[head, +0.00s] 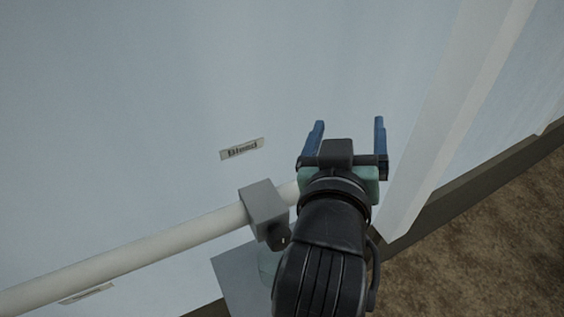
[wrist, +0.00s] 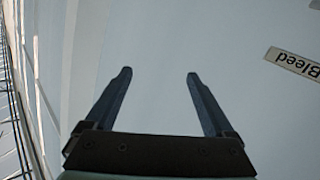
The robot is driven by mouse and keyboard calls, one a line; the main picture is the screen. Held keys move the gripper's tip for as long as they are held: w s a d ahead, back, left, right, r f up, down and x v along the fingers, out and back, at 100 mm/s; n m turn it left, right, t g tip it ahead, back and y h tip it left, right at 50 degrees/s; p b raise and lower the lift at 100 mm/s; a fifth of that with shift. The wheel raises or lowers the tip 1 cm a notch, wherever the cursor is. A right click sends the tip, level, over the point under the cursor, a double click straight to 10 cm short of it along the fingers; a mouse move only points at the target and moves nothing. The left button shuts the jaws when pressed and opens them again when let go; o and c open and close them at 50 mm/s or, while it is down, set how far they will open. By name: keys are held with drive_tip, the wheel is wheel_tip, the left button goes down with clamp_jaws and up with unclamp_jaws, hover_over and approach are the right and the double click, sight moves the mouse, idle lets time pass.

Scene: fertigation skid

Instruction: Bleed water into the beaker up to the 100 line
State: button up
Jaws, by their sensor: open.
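My gripper (head: 348,135) is open and empty, with two blue fingers apart in front of the pale panel. In the wrist view my gripper (wrist: 160,85) has only bare panel between and beyond its fingers. A "Bleed" label (head: 242,149) is on the panel, left of my gripper; it also shows upside down at the right of the wrist view (wrist: 294,64). A grey block fitting (head: 263,206) sits on the pipe below the label. Below it, a clear rounded thing (head: 268,264), perhaps the beaker, is mostly hidden by my arm. Its lines and water level cannot be read.
A white pipe (head: 140,254) runs across the lower left, above a second small label (head: 87,293) too blurred to read. A grey plate (head: 233,277) is under the fitting. A pale upright post (head: 450,120) stands right of my gripper, with brown ground (head: 490,240) beyond.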

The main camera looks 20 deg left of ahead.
drive_tip(key=s+a+f+n+g+p, duration=0.25)
drive_tip(key=s+g+p, duration=0.3)
drive_tip(key=p, duration=0.65)
drive_tip(key=n+g+p, duration=0.3)
drive_tip(key=g+p, duration=0.3)
drive_tip(key=p, duration=0.8)
approach(276, 243)
drive_tip(key=shift+h, duration=0.4)
drive_tip(key=x, duration=0.7)
drive_tip(key=p+x, duration=0.1)
drive_tip(key=x, duration=0.2)
drive_tip(key=shift+w+a, duration=0.25)
drive_tip(key=shift+w, duration=0.15)
drive_tip(key=shift+c, duration=0.3)
clamp_jaws()
drive_tip(key=shift+s+f+t+h+b, duration=0.2)
drive_tip(key=shift+t+h+b, duration=0.2)
drive_tip(key=shift+t, duration=0.15)
drive_tip(key=shift+a+f+t+h+b, duration=0.1)
drive_tip(key=shift+f+t+h+b, duration=0.1)
drive_tip(key=shift+t+h+b, duration=0.35)
drive_tip(key=shift+r+n+t+b, duration=0.25)
drive_tip(key=shift+r+t+b, duration=0.05)
drive_tip(key=shift+t+b, duration=0.15)
drive_tip(key=shift+f, duration=0.15)
